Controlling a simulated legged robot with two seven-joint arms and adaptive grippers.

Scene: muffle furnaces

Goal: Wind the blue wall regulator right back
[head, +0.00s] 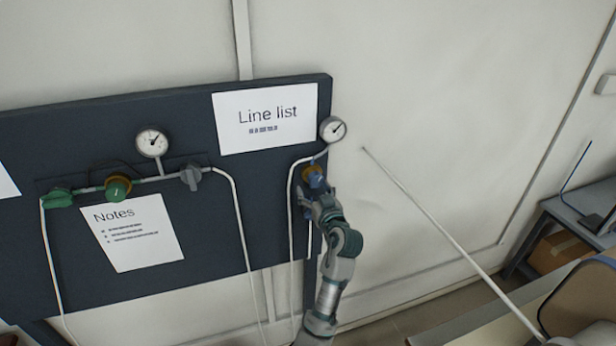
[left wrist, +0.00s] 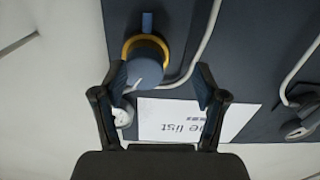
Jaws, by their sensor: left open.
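The blue wall regulator (head: 314,177) is on the right edge of the dark board, with a gold collar and a round gauge (head: 333,129) above it. In the left wrist view its blue knob (left wrist: 145,70) faces me inside the gold ring. My left gripper (head: 320,198) is at the regulator and hides part of it in the head view. In the left wrist view the left gripper (left wrist: 160,84) is open, with the knob toward the left finger and a wider gap to the right finger. I cannot tell whether that finger touches the knob. My right gripper is not in view.
The dark board (head: 265,210) also carries a green regulator (head: 118,188) with its own gauge (head: 152,142), and a grey valve (head: 191,177). Pale hoses run down beside the blue regulator. A thin pale rod (head: 450,237) slants across the right. Bare wall lies right of the board.

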